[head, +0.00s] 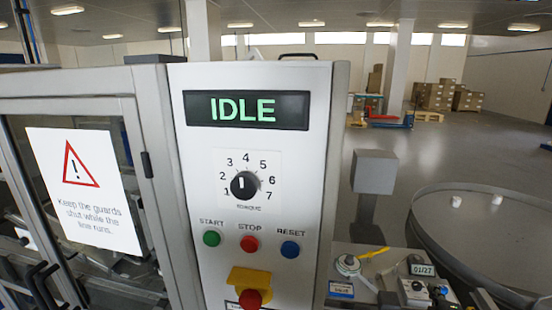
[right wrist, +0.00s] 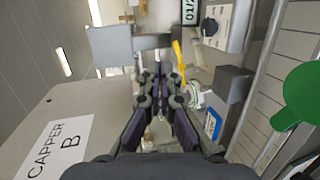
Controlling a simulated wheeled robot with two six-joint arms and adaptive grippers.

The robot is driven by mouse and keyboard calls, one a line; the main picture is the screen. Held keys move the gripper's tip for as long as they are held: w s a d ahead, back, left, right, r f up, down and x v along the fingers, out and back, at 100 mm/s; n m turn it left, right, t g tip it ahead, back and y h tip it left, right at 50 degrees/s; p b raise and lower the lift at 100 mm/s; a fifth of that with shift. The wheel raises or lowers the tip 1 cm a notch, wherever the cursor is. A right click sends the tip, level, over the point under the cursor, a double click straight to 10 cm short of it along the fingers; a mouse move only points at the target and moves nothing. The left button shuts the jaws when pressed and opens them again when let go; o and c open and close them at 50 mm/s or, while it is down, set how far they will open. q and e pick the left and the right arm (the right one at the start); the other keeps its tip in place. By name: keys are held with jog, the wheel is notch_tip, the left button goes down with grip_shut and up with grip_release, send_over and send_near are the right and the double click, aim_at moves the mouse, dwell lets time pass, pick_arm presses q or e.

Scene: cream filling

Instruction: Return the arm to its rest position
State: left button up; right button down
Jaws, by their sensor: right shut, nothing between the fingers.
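My right gripper (right wrist: 160,76) shows in the right wrist view, with its dark fingers shut and nothing between them. It is beside a grey cabinet face (right wrist: 72,112) labelled "CAPPER B". I cannot clearly make it out in the head view. My left gripper is not in view. In the head view the control panel (head: 190,165) stands upright in the middle. Its display (head: 246,110) reads "IDLE" in green. The knob (head: 244,185) has its mark near 4.
The panel has green (head: 211,238), red (head: 249,244) and blue (head: 290,249) buttons, and a red knob (head: 251,299) on yellow. A guard door (head: 75,105) is at left. A round table (head: 500,235) with white pieces is at right. Open floor lies behind.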

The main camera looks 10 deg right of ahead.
jog(key=s+a+f+m+g+y, duration=0.2)
jog(key=s+a+f+m+g, duration=0.15)
jog(key=s+a, duration=0.45)
jog(key=s+a+f+m+g+y, duration=0.25)
jog(key=s+a+m, duration=0.2)
jog(key=a, duration=0.55)
jog(key=s+a+f+m+g+y, duration=0.1)
jog(key=s+a+f+m+g, duration=0.25)
jog(key=s+a, duration=0.5)
notch_tip(320, 180, down, 28)
jog(key=d+g+b, duration=0.2)
jog(key=b, duration=0.4)
pick_arm(q)
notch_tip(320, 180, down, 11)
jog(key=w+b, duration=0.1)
jog(key=b, duration=0.4)
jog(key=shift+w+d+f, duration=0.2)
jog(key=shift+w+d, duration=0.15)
pick_arm(e)
jog(key=s+d+f+g, duration=0.1)
jog(key=s+f, duration=1.9)
jog(key=f, duration=0.4)
jog(key=shift+d+m, duration=0.3)
jog(key=shift+m, duration=0.05)
